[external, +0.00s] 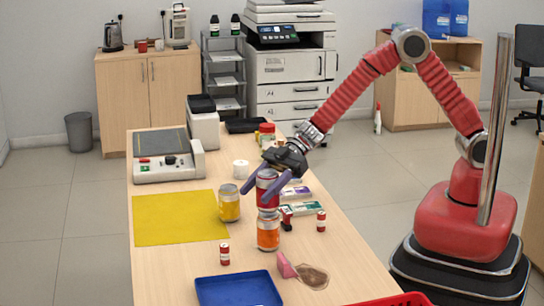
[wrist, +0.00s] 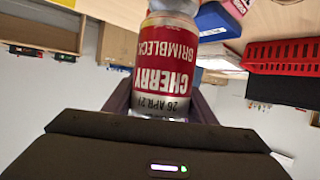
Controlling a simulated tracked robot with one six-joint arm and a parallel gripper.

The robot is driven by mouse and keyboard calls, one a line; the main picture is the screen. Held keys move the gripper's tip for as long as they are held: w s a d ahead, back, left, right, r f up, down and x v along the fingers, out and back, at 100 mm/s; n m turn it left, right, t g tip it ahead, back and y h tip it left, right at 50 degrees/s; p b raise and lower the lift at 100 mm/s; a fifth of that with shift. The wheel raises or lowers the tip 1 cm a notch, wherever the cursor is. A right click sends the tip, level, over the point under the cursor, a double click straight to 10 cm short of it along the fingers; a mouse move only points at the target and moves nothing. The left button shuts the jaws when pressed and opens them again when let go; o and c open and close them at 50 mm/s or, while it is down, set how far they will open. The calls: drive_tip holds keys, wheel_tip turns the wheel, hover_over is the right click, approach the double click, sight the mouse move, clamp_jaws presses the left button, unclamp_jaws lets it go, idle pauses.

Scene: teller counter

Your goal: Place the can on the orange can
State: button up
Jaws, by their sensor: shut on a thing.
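A red can with a silver rim (external: 268,186) is held upright between the purple fingers of my gripper (external: 264,196). In the wrist view the can (wrist: 172,65) shows upside down, with "CHERRY" on its label. The orange can (external: 268,234) stands upright on the counter, directly below the red can in the external view. The red can's bottom is at or very close to the orange can's top; I cannot tell whether they touch. My gripper is shut on the red can, and one finger hides part of its side.
A yellow can (external: 229,205) stands close on the left, by a yellow mat (external: 175,218). Small red-and-white cylinders (external: 224,255) (external: 321,221), a pink object (external: 285,265), a brown patch (external: 313,277) and a blue tray (external: 238,302) lie around. A red crate (wrist: 287,57) is at the front.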

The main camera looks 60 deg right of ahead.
drive_tip(key=shift+f, duration=0.5)
drive_tip(key=o, duration=1.3)
drive_tip(key=shift+f, duration=0.15)
drive_tip(key=shift+d+r, duration=0.25)
drive_tip(key=v, duration=1.1)
drive_tip(key=shift+s+d, duration=0.1)
drive_tip(key=shift+d, duration=0.1)
